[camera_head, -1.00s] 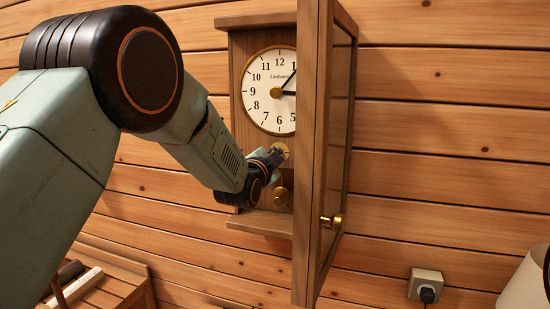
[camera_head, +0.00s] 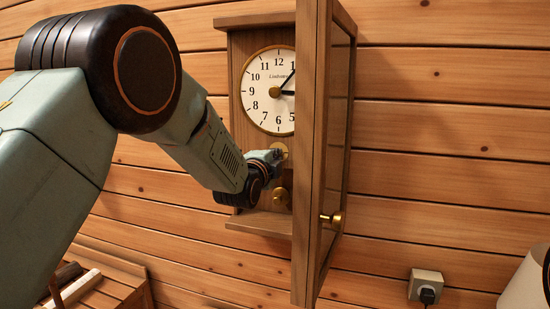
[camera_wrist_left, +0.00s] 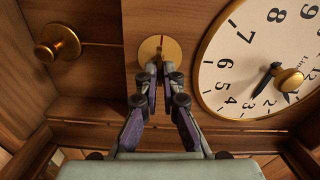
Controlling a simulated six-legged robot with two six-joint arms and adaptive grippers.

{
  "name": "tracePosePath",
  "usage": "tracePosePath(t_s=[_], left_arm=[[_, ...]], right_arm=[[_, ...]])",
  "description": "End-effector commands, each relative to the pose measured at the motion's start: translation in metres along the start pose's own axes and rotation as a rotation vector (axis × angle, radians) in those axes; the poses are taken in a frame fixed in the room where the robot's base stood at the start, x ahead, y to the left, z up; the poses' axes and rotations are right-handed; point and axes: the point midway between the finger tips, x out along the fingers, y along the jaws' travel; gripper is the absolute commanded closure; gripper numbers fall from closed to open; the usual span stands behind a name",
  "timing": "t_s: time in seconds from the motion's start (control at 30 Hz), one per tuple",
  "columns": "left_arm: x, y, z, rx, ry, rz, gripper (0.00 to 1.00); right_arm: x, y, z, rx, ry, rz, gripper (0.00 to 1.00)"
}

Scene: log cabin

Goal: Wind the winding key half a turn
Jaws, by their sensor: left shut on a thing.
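The wall clock (camera_head: 240,110) has a white dial and a wooden case, and its door (camera_head: 319,150) stands open. Below the dial is a round brass plate (camera_head: 284,148); in the left wrist view the brass plate (camera_wrist_left: 147,49) carries a small red mark. My left gripper (camera_head: 277,157) is at this plate. In the left wrist view my left gripper (camera_wrist_left: 160,76) has its fingers closed together on the small winding key (camera_wrist_left: 159,56) at the plate's centre. The fingers hide most of the key. My right gripper is not in view.
The brass pendulum bob (camera_head: 280,196) hangs just below the gripper. The open door with its brass knob (camera_head: 332,218) stands close to the right of my left gripper. A wall socket (camera_head: 426,284) and a lampshade (camera_head: 523,282) are at lower right.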

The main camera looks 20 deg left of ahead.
Motion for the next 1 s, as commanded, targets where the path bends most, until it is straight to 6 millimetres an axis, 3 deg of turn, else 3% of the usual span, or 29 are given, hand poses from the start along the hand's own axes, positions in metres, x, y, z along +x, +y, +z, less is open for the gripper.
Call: tracePosePath(t_s=[0.33,0.4,0.63,1.0], left_arm=[[0.0008,-0.0049,-0.0002,0.001,0.000,-0.010,1.00],[0.0008,-0.0050,-0.0002,0.001,0.000,-0.011,0.90],[0.0007,-0.0034,-0.0001,0.000,0.000,-0.007,0.72],[-0.0026,-0.0013,-0.0001,0.001,0.000,-0.002,0.72]], right_arm=[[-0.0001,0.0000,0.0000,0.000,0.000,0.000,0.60],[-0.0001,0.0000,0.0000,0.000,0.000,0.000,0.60],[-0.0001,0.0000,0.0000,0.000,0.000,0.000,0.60],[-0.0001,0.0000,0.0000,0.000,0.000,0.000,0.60]])
